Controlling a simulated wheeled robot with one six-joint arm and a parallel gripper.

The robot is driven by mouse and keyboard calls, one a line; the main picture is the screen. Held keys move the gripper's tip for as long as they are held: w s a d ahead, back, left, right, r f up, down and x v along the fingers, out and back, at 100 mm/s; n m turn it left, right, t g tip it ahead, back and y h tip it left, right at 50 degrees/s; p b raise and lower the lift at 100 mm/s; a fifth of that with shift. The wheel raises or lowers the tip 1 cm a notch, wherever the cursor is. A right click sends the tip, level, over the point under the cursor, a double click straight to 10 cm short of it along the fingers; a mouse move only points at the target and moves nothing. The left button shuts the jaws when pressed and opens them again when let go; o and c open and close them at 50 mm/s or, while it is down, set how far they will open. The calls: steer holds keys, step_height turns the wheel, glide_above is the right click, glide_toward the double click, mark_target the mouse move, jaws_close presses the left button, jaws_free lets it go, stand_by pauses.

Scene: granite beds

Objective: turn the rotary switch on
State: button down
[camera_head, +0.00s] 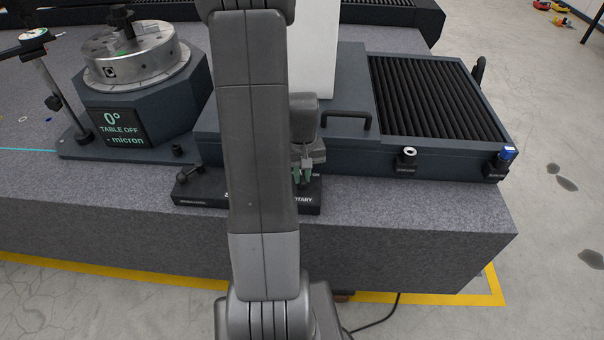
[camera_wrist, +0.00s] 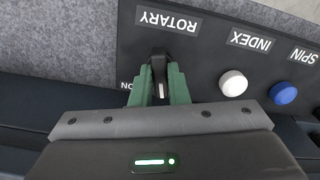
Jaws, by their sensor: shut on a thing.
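The rotary switch (camera_wrist: 158,68) is a small dark knob with a pale pointer line, under an upside-down ROTARY label in the wrist view. An ON label is just left of it, partly hidden by my finger. My gripper (camera_wrist: 158,88) has its green fingers shut on the knob, one on each side. In the head view my gripper (camera_head: 302,176) reaches down to the right end of the black control panel (camera_head: 196,188); the knob cannot be made out there. The screen on the rotary table (camera_head: 145,92) reads 0°, TABLE OFF.
A white INDEX button (camera_wrist: 233,83) and a blue SPIN button (camera_wrist: 284,93) sit to the right of the knob in the wrist view. A dark housing with a handle (camera_head: 347,119) and black bellows (camera_head: 430,100) stands behind and right of my gripper. The granite bed's front edge is close.

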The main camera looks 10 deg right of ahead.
mark_target(302, 177)
steer(key=m, duration=0.5)
steer(key=shift+m+b, duration=0.35)
steer(key=shift+m, duration=0.05)
steer(key=m, duration=0.5)
steer(key=shift+m, duration=0.3)
steer(key=c, duration=1.4)
jaws_free()
step_height(302, 177, up, 14)
steer(key=p, duration=0.1)
steer(key=shift+f, duration=0.1)
step_height(302, 177, down, 14)
steer(key=shift+b, duration=0.75)
